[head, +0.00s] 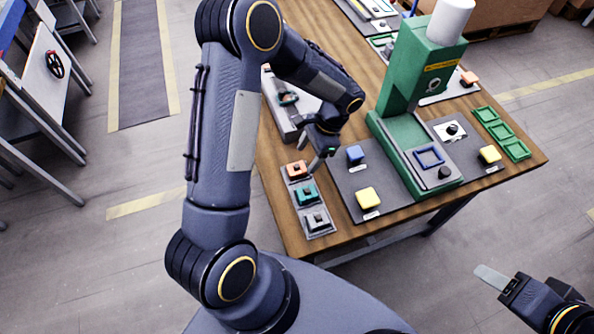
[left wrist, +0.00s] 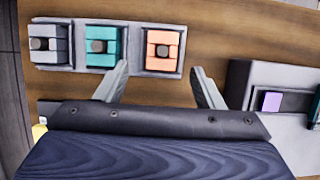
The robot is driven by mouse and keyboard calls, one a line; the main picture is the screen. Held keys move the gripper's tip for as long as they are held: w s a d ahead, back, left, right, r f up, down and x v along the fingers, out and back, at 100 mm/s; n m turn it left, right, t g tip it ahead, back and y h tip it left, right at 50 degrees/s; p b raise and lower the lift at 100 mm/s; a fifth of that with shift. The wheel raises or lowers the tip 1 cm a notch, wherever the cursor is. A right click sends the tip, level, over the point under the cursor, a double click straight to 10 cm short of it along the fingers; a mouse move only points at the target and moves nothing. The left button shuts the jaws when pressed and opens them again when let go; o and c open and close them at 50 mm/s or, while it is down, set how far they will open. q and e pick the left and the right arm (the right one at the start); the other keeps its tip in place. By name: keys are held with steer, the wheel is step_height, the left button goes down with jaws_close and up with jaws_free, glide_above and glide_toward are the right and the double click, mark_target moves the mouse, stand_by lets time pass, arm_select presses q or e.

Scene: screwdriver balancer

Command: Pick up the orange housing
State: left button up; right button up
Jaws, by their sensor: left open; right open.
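The orange housing (head: 297,169) is a small square block with a dark round centre. It sits in the far slot of a grey tray (head: 322,234), in line with a teal housing (head: 306,195) and a grey housing (head: 316,220). In the left wrist view the orange housing (left wrist: 163,50) lies just beyond the fingertips, roughly midway between them. My left gripper (left wrist: 160,72) is open and empty. In the head view my left gripper (head: 325,158) hangs beside and above the orange housing, apart from it. My right gripper (head: 490,276) is open, away from the table at lower right.
A blue block (head: 355,154) and a yellow block (head: 368,197) sit on a dark mat right of the tray. A green press (head: 405,85) stands beyond them. A grey fixture (left wrist: 245,85) stands right of the tray in the left wrist view. Bare wood (left wrist: 225,40) shows between them.

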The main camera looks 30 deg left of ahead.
mark_target(301, 167)
arm_select(q)
steer(key=x, duration=0.1)
steer(key=b+x, duration=0.1)
steer(key=x, duration=0.1)
steer(key=b+x, duration=0.1)
steer(key=shift+w+f, duration=0.2)
steer(key=shift+f, duration=0.15)
steer(key=shift+r, duration=0.1)
steer(key=c, duration=1.1)
